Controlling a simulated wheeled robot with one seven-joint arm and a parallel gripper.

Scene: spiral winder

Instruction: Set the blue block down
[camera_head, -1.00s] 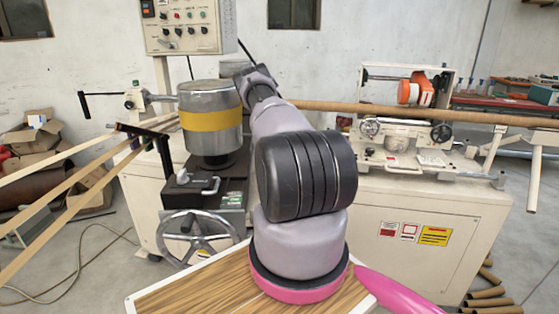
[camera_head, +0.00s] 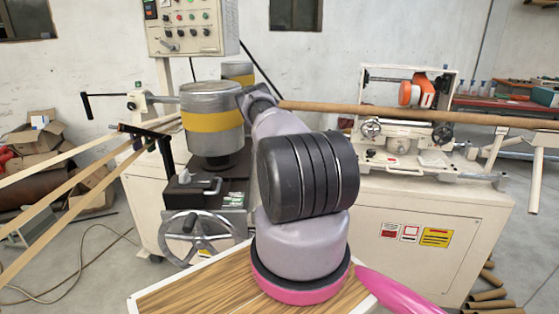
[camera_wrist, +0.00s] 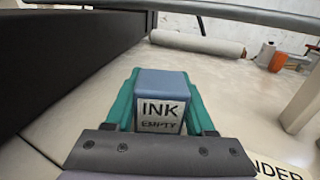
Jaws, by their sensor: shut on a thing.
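The blue block (camera_wrist: 163,82) shows in the wrist view with a white label on its near face reading "INK EMPTY". My gripper (camera_wrist: 161,104) has teal fingers, one on each side of the block, and is shut on it. The block looks upright between the fingers, over a cream machine surface (camera_wrist: 75,115). I cannot tell whether its underside touches that surface. In the head view my own arm hides the gripper and the block, so neither shows there.
In the wrist view a dark wall-like part (camera_wrist: 60,50) stands close on the left, and a pale roll (camera_wrist: 198,42) lies beyond the block. In the head view a metal drum with a yellow band (camera_head: 211,122) stands left of my arm, and a long brown tube (camera_head: 400,113) runs right.

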